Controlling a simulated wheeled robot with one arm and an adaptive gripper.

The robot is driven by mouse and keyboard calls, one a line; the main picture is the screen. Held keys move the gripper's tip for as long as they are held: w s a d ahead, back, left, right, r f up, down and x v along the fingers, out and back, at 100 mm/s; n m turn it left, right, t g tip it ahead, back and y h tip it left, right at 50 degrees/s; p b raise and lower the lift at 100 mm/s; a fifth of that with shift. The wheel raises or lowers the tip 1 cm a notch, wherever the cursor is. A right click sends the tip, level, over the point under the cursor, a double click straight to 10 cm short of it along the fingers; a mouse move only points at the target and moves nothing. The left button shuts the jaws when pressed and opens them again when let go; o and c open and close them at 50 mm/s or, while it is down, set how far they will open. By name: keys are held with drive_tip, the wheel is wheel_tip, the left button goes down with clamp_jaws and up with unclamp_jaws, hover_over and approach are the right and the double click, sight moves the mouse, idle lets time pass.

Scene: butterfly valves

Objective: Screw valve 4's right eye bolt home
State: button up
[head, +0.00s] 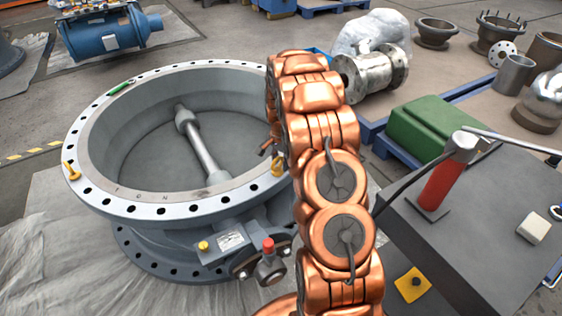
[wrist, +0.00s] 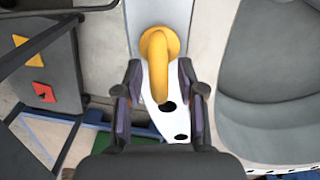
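The large grey butterfly valve (head: 150,210) lies with its bore facing up, and its pale drilled flange ring shows in both views. The right eye bolt (head: 278,168) is yellow and stands on the flange's right side, partly beside my arm. In the wrist view the yellow eye bolt (wrist: 160,62) is seen nearly edge-on, with its ring reaching down between my fingers. My gripper (wrist: 160,98) is open around it, one finger on each side, with pale flange showing in the gaps. In the head view my gripper (head: 268,150) is small and partly hidden. A left eye bolt (head: 71,170) stands opposite.
A dark grey bench (head: 480,230) with a red-and-silver tool (head: 450,170) stands at right. A green case (head: 425,128) and metal valve bodies (head: 370,72) lie behind my arm. A green pen-like item (head: 121,87) lies on the flange's far left.

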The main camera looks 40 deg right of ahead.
wheel_tip(320, 180, up, 12)
drive_tip(key=shift+r, duration=0.1)
idle(0.6)
idle(0.4)
